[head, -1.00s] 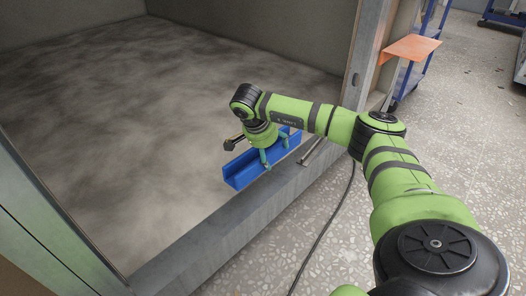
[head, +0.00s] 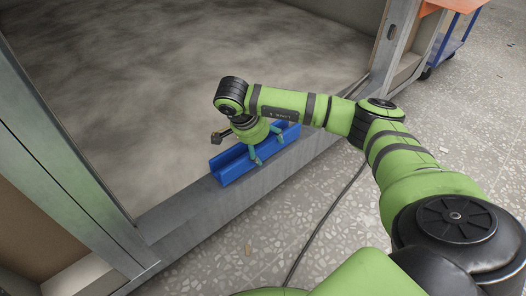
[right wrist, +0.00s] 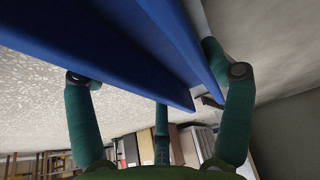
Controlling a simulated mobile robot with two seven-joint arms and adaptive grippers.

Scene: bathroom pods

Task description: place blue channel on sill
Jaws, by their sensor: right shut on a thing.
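The blue channel (head: 232,166) is a long U-shaped piece, lying along the line of the grey sill (head: 190,216) in the head view. It shows over or on the sill's inner part; I cannot tell whether it touches the sill. My right gripper (head: 266,155) comes down on the channel from above and is shut on it near its middle. In the right wrist view the channel (right wrist: 100,45) runs between the green fingers, and my right gripper (right wrist: 160,85) has fingers on both sides of it. My left gripper is not in view.
A grey metal frame post (head: 396,45) stands at the right end of the sill, another post (head: 75,165) at the left. A dark cable (head: 325,220) lies on the speckled floor (head: 250,240). A blue trolley (head: 447,48) with an orange top stands at upper right.

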